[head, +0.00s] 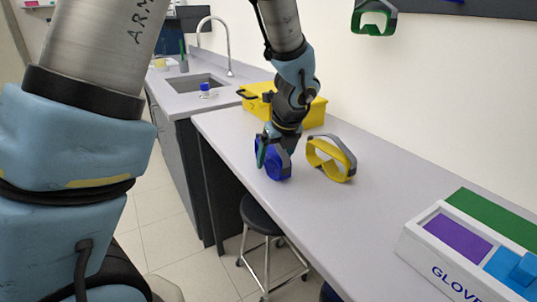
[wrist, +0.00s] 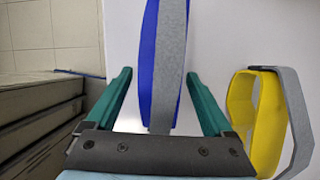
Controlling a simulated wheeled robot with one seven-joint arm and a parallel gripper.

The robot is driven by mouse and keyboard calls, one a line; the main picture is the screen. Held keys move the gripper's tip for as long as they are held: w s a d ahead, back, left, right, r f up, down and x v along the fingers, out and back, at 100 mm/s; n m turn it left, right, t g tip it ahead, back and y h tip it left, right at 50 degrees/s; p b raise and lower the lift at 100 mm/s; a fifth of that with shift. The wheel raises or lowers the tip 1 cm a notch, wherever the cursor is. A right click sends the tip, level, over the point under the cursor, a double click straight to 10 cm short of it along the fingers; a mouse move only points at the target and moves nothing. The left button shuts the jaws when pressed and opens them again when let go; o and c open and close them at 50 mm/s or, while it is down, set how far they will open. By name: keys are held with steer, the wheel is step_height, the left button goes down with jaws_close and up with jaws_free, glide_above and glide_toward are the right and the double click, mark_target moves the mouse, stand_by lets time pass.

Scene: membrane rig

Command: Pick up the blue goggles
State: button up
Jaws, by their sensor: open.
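The blue goggles (head: 279,163) stand on the grey bench near its front edge, directly under my arm. In the wrist view the blue goggles (wrist: 147,60) show as a blue frame with a grey strap. My gripper (wrist: 155,72) has two green fingers spread apart, one on each side of the goggles, with a gap visible on both sides. In the head view my gripper (head: 266,153) overlaps the goggles and partly hides them. I cannot tell the exact height of the fingertips.
Yellow goggles (head: 327,162) with a grey strap stand just right of the blue ones. A yellow case (head: 318,112) is behind. A glove box (head: 455,240) is at the right. Green goggles (head: 374,18) hang on the wall. A stool (head: 262,215) stands below the bench.

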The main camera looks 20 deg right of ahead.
steer(key=shift+c, duration=0.3)
jaws_close()
stand_by(0.4)
